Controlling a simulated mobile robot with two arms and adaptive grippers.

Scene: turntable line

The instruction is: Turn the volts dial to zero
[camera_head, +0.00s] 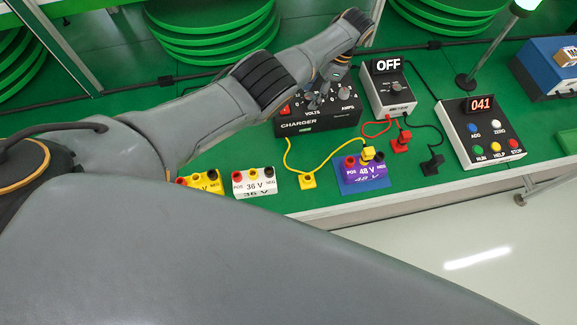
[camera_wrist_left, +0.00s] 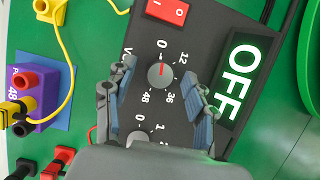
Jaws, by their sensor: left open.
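The black charger box (camera_head: 340,118) stands on the green bench, with its VOLTS and AMPS labels showing. In the left wrist view the volts dial (camera_wrist_left: 161,76) is a grey knob with a red mark pointing up towards the 0 on its scale. My left gripper (camera_head: 321,97) is over the charger and hides the volts dial in the head view. In the left wrist view its fingers (camera_wrist_left: 165,74) are open, one on each side of the volts dial; I cannot tell whether they touch it. The amps dial (camera_wrist_left: 138,138) is partly hidden by my gripper. My right gripper is not in view.
A meter (camera_head: 388,86) reading OFF stands right of the charger, close to my gripper. A red switch (camera_wrist_left: 167,10) is on the charger. Yellow, white and purple (camera_head: 362,172) battery blocks and a yellow cable (camera_head: 326,158) lie in front. A button box (camera_head: 482,130) reads 041.

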